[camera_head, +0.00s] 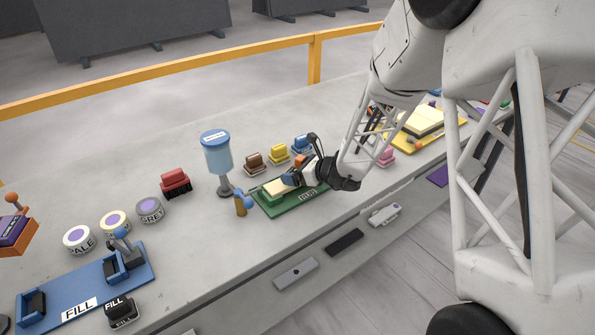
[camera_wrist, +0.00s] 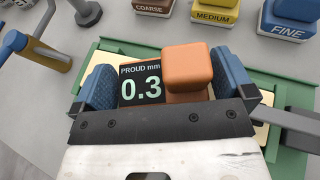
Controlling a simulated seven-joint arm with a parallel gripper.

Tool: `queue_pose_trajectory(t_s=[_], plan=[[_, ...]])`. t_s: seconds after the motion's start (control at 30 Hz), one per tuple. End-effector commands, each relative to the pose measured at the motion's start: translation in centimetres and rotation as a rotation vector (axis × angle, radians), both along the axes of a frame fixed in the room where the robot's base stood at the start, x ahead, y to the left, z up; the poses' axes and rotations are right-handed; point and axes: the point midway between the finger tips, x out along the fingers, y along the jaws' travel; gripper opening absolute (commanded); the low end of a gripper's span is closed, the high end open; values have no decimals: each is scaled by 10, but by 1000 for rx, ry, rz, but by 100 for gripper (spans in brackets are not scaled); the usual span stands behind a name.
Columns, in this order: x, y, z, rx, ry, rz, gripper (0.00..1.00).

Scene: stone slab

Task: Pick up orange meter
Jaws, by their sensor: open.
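The orange meter (camera_wrist: 188,68) has a dark display reading "PROUD mm 0.3". In the wrist view it sits between the two blue fingers of my gripper (camera_wrist: 166,85), one finger on each side. My gripper is open, and it is hard to tell whether either finger touches the meter. The lower part of the meter is hidden behind my gripper's dark front plate. In the head view my gripper (camera_head: 296,174) is low over a green fixture (camera_head: 268,211) with a pale slab, and only a little orange of the meter shows there.
Brown coarse (camera_head: 255,163), yellow medium (camera_head: 279,154) and blue fine (camera_head: 302,144) blocks stand just behind the fixture. A blue dispenser (camera_head: 217,157) and a small tap-like post (camera_head: 242,203) stand to its left. A blue FILL board (camera_head: 85,285) lies at the front left.

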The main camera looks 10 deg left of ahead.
Motion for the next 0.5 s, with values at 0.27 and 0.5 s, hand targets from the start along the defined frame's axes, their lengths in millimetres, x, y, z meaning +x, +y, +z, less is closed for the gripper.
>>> queue_pose_trajectory(t_s=[0.27, 0.5], plan=[[0, 0, 0, 0, 0, 0, 100], [0, 0, 0, 0, 0, 0, 92]])
